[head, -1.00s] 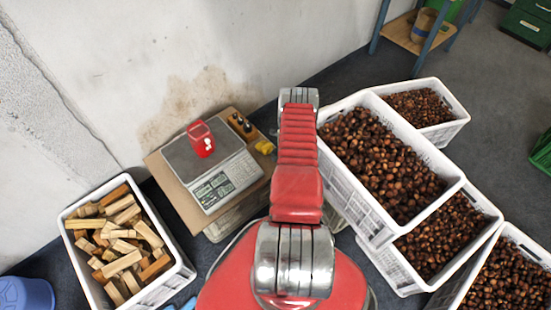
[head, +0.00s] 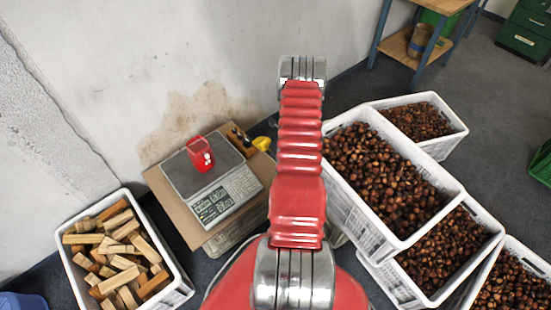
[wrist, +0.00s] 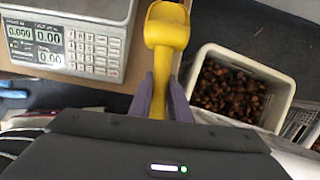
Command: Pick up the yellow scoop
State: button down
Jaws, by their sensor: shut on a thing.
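The yellow scoop (wrist: 168,27) is in the upper middle of the wrist view, its bowl pointing away from my gripper. My gripper (wrist: 160,92) has its two purple fingers on either side of the scoop's handle and is shut on it. In the head view a yellow part of the scoop (head: 262,143) shows just right of the scale, partly hidden by my red arm. My gripper is hidden behind the arm there. Whether the scoop is clear of the board below it is hard to tell.
The scale (head: 212,185) with a red container (head: 200,153) on it stands on a brown board left of my arm. A crate of wood blocks (head: 178,283) is at lower left. Crates of chestnuts (head: 395,238) fill the right. The wall is behind.

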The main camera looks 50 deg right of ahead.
jog(key=shift+r, duration=0.7)
jog(key=shift+w+a+r+n, duration=0.1)
jog(key=shift+w+a+n, duration=0.2)
jog(key=shift+a+n, duration=0.25)
jog(key=w+a+r+m+g, duration=0.3)
jog(key=a+r+m, duration=0.8)
jog(key=a, duration=0.5)
jog(key=w+a+r+m+g, duration=0.3)
jog(key=w+a+r+m, duration=0.3)
jog(key=a+r+m, duration=0.6)
jog(key=w+a+r+m+g, duration=0.3)
jog(key=a+r+m, duration=0.9)
jog(key=a, duration=0.8)
notch_tip(320, 180, up, 2)
jog(key=shift+w+a+r+y, duration=0.2)
jog(key=shift+w+a+y, duration=0.2)
jog(key=shift+w, duration=0.65)
jog(key=shift+d, duration=0.1)
